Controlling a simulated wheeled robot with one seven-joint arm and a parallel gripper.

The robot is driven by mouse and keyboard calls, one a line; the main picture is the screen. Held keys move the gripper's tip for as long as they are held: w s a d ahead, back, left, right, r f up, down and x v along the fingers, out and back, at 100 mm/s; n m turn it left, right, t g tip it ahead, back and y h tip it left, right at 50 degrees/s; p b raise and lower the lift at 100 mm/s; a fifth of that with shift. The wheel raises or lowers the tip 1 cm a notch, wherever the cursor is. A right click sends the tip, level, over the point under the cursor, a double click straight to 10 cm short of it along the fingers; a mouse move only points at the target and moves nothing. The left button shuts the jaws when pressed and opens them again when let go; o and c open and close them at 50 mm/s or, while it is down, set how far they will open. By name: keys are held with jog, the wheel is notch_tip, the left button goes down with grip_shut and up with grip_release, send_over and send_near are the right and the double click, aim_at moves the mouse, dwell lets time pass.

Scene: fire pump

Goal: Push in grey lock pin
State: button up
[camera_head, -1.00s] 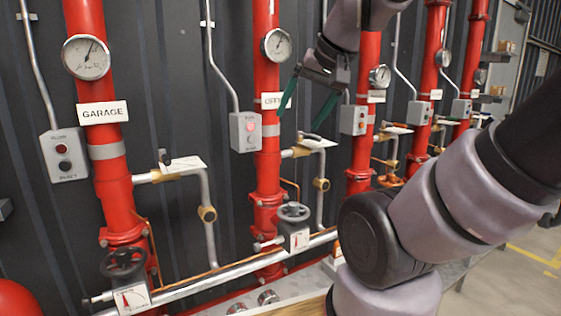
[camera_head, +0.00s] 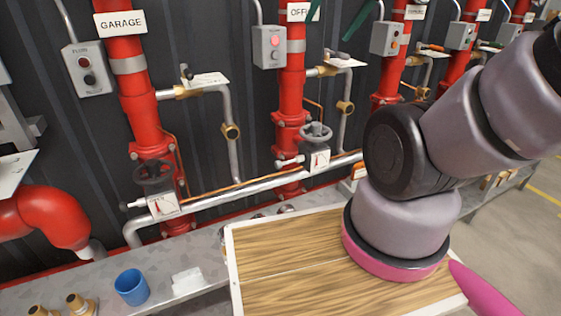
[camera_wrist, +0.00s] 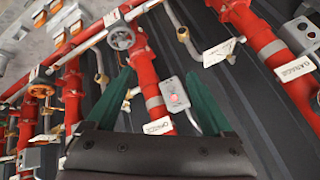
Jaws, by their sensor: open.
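A short grey pin (camera_head: 291,161) sticks out to the left of the office valve's plate, below the grey handwheel (camera_head: 315,134). A similar pale pin (camera_head: 133,205) sticks out beside the garage valve's dark handwheel (camera_head: 154,176). I cannot tell from the picture how far either pin is in. My gripper's green fingers (camera_head: 329,28) show at the top edge, above and right of the office handwheel. In the wrist view my gripper (camera_wrist: 158,73) is open and empty, its fingers spread in front of the office pipe; the handwheel (camera_wrist: 121,37) lies beyond the left fingertip.
Red pipes, grey switch boxes (camera_head: 270,47) and brass valves (camera_head: 328,71) line the dark wall. A silver pipe (camera_head: 245,191) runs below the handwheels. A blue cup (camera_head: 131,287) and brass fittings (camera_head: 77,303) stand on the grey shelf at lower left.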

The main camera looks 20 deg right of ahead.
jog(key=c, duration=0.3)
jog(key=m+g+h, duration=0.2)
jog(key=m+g, duration=0.3)
jog(key=m, duration=0.7)
send_over(279, 161)
jog(key=s, duration=0.2)
notch_tip(279, 161, down, 35)
jog(key=f, duration=0.3)
jog(key=w+f, duration=0.1)
jog(key=f, duration=0.5)
jog(key=shift+w+f, duration=0.4)
grip_shut()
